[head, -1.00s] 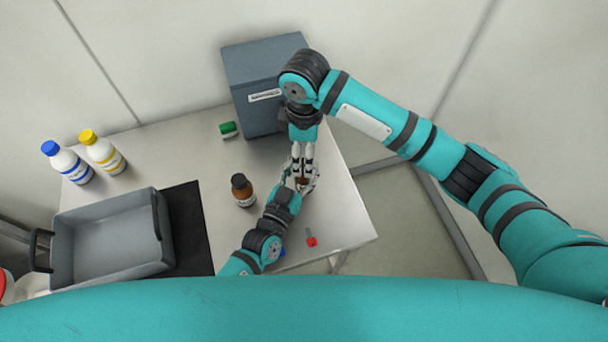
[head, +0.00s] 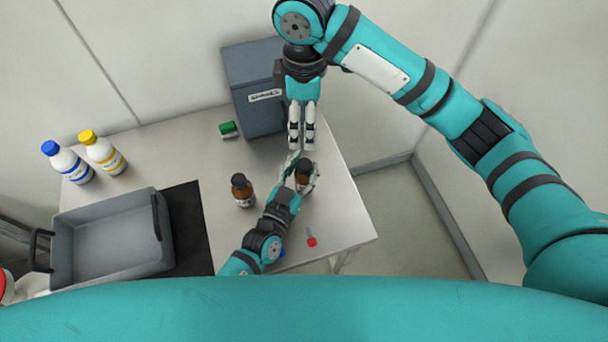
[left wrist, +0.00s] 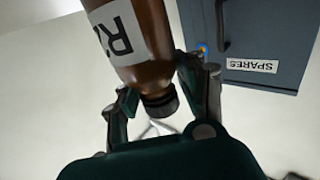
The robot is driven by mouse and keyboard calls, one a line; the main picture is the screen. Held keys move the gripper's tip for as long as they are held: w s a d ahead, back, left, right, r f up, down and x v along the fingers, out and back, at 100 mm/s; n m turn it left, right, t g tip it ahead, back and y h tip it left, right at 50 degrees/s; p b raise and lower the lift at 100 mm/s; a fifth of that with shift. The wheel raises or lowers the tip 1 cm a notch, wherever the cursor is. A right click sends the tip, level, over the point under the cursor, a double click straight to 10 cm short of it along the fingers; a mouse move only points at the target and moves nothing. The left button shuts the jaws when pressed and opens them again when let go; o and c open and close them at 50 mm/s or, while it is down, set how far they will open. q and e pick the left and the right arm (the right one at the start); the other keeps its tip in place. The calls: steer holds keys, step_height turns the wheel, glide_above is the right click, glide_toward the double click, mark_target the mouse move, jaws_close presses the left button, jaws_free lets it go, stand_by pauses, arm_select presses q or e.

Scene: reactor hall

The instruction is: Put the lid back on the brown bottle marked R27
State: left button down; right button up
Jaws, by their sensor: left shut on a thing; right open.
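My left gripper (head: 301,177) is shut on a brown bottle (head: 303,168) near the table's right edge. In the left wrist view, the bottle (left wrist: 150,62) is between the fingers of that gripper (left wrist: 165,95); its white label (left wrist: 117,35) shows an R and part of another character, the rest turned away. A dark lid (left wrist: 160,103) sits on its neck; how tight it is, I cannot tell. My right gripper (head: 302,146) is open and empty, apart from the bottle, on its far side. I cannot tell whether the bottle touches the table.
Another brown bottle (head: 243,193) with a dark lid stands to the left. A grey SPARES box (head: 252,70) is behind, with a green item (head: 228,129) nearby. A red-ended item (head: 312,241) lies in front. A grey tray (head: 100,200) and blue-capped (head: 70,165) and yellow-capped bottles (head: 107,157) are left.

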arm_select(q)
steer(key=shift+s+f, duration=0.15)
steer(key=shift+f, duration=0.25)
steer(key=c, duration=1.1)
jaws_free()
steer(key=o, duration=0.4)
steer(key=shift+r, duration=0.25)
steer(key=v, duration=1.1)
steer(key=shift+s+a, duration=0.25)
steer(key=shift+s, duration=0.05)
